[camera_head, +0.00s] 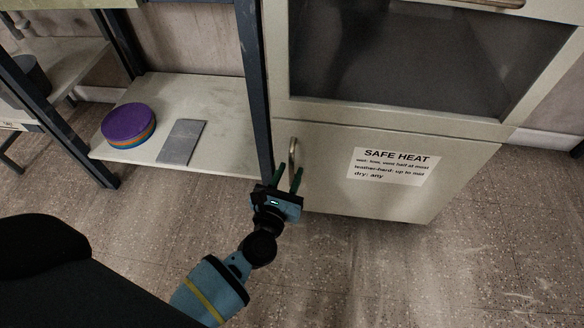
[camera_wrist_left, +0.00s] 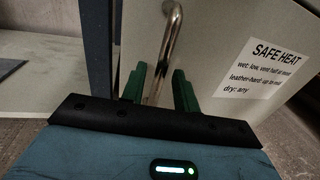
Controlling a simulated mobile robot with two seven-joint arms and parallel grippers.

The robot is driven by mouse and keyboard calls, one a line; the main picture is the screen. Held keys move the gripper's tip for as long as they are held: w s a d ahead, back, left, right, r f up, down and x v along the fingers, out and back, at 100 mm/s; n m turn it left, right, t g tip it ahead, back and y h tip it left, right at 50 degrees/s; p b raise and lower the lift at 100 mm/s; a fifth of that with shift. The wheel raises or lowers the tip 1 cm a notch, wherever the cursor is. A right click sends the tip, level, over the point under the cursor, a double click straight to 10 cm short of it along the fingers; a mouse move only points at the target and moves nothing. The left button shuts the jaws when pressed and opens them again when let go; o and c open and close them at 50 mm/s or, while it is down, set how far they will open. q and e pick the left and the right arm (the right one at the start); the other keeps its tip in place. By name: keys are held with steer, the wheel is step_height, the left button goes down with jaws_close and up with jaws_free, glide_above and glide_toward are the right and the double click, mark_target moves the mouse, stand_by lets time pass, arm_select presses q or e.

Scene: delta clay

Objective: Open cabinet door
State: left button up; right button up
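The cabinet door (camera_head: 330,185) is a pale lower panel with a "SAFE HEAT" label (camera_head: 391,166), below a dark window. It looks shut in the head view. Its curved metal handle (camera_head: 293,152) is upright near the door's left edge. My left gripper (camera_head: 289,168) is at the handle's lower part, with its green fingers apart. In the left wrist view the handle (camera_wrist_left: 170,45) rises between the two open fingers (camera_wrist_left: 157,80). I cannot tell whether either finger touches it. My right gripper is not in view.
A dark shelf post (camera_head: 254,90) stands close to the left of the handle. The low shelf (camera_head: 215,98) holds stacked coloured discs (camera_head: 129,125) and a grey slab (camera_head: 182,141). The floor (camera_head: 390,270) in front of the door is clear.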

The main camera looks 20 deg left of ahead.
arm_select(q)
steer(key=shift+w+a, duration=0.1)
steer(key=shift+w, duration=1)
jaws_close()
steer(key=shift+s, duration=0.1)
